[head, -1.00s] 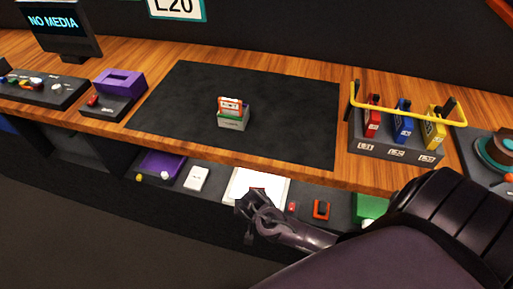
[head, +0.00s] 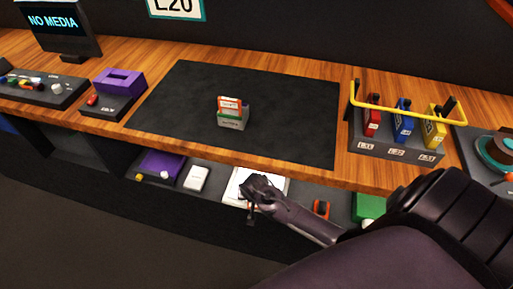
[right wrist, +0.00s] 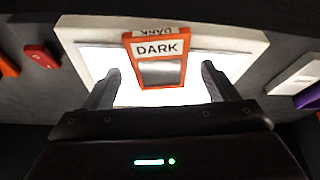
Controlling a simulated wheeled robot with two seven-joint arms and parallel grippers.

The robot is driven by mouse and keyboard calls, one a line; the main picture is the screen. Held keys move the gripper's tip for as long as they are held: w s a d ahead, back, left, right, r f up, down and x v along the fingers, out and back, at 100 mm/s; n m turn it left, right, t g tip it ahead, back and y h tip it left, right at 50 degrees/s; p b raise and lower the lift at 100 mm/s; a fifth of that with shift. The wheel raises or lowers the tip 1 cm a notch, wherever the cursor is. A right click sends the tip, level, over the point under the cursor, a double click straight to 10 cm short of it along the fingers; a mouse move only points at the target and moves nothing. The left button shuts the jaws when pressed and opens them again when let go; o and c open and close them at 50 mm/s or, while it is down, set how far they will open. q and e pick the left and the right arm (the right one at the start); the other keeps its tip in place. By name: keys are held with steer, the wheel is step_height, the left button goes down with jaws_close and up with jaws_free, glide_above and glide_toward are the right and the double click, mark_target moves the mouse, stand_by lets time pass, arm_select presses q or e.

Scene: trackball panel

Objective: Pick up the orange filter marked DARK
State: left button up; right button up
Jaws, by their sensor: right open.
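The orange filter marked DARK (right wrist: 158,72) shows in the right wrist view, with a white label and a grey window. It is over the lit white panel (right wrist: 88,40) on the lower shelf; the panel's edge also shows in the head view (head: 283,187). My right gripper (right wrist: 160,80) is open, its two fingers apart on either side of the filter and not visibly touching it. In the head view my right gripper (head: 252,188) is over the panel and hides the filter. My left gripper is not in view.
On the black mat (head: 290,110) stands a grey-green box (head: 233,121) with an orange-and-white item (head: 230,103). A rack with a yellow bar (head: 410,110) is at right. The shelf also holds an orange-and-black item (head: 321,208) and a white card (head: 197,177). The tabletop edge overhangs the shelf.

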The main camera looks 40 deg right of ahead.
steer(key=c, duration=1.1)
steer(key=shift+c, duration=0.2)
